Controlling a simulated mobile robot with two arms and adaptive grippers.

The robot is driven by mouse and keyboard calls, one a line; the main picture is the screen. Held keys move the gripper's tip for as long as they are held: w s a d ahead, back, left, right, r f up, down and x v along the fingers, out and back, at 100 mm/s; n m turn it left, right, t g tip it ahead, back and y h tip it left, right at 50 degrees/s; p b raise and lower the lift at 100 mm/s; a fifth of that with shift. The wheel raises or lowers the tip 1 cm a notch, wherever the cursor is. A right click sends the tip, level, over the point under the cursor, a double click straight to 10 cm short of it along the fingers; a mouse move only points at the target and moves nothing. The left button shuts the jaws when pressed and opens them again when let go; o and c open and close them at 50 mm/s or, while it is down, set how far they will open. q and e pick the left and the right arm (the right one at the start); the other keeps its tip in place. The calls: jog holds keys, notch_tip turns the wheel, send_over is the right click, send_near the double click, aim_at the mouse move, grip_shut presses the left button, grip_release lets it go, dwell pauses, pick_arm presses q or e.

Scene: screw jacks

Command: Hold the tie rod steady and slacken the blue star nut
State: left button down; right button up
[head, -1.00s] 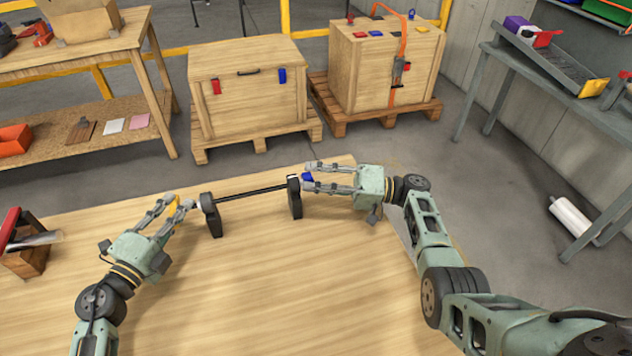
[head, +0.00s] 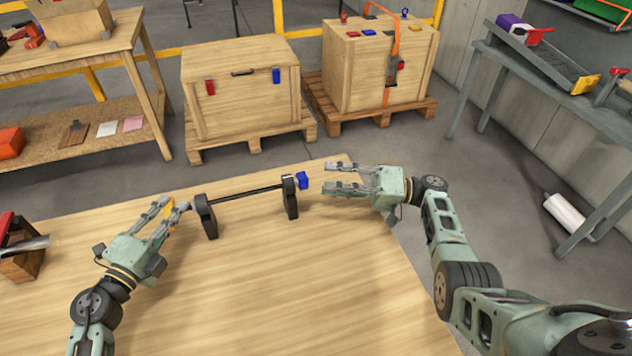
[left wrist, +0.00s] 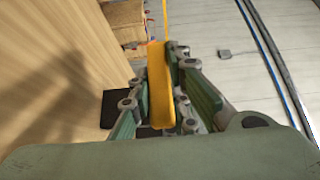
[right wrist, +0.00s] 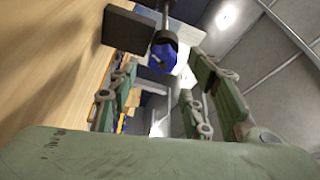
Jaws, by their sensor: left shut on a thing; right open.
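The dark tie rod (head: 245,192) runs level between two black uprights on the wooden table. The blue star nut (head: 303,180) is at its right end, outside the right upright; it also shows in the right wrist view (right wrist: 163,54). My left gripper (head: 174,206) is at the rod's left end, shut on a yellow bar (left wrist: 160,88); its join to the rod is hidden. My right gripper (head: 325,179) is open and empty, a short gap to the right of the nut, its fingers pointing at it.
The black uprights (head: 206,216) and (head: 290,197) stand near the table's far edge. The table (head: 250,280) is clear in front of them. A wooden block with a red-handled tool (head: 18,262) is at the far left. Crates on pallets stand on the floor beyond.

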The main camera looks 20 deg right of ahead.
pick_arm(q)
jog(key=shift+r, duration=0.1)
pick_arm(e)
jog(key=v, duration=0.6)
jog(key=shift+d, duration=0.15)
pick_arm(q)
jog(key=c, duration=1.6)
grip_release()
